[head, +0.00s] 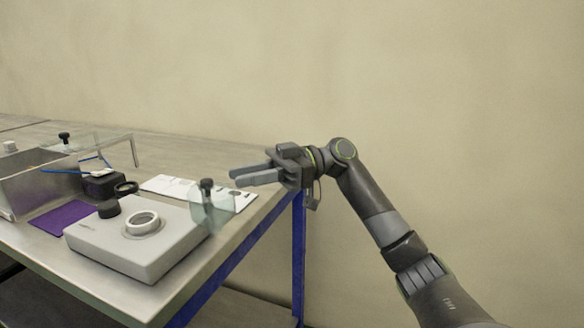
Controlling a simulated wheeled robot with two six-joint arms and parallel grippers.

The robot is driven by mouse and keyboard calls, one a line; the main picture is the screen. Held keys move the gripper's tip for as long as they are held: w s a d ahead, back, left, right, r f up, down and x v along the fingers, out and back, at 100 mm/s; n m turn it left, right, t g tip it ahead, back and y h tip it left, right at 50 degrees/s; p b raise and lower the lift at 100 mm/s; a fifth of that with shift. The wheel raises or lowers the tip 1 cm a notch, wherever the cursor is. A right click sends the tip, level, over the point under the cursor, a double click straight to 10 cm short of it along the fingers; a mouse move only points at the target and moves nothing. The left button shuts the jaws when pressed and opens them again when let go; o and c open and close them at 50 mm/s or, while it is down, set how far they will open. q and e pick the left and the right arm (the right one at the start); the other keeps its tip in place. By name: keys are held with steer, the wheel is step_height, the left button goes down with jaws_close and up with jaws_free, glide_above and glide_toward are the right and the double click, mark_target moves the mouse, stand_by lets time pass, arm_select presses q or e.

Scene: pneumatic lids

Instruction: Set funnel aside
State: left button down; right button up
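My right gripper (234,178) is above the right end of the table, its fingers pointing left. Its two fingers lie close together in this view, and I cannot tell whether there is a gap between them. I see nothing held in it. I cannot make out a funnel for certain. A small black ring-shaped piece (126,187) and a black cylindrical piece (108,208) are by the back left of a white box-shaped device (120,249) with a round white collar (142,222). My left gripper is not in view.
A clear panel with a black knob (207,184) stands at the device's right, close below my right gripper. A metal bin (40,189), purple mat (62,217), black block (103,185) and white sheet (168,184) are on the table.

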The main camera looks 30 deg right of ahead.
steer(key=s+d, duration=0.1)
steer(key=d, duration=0.9)
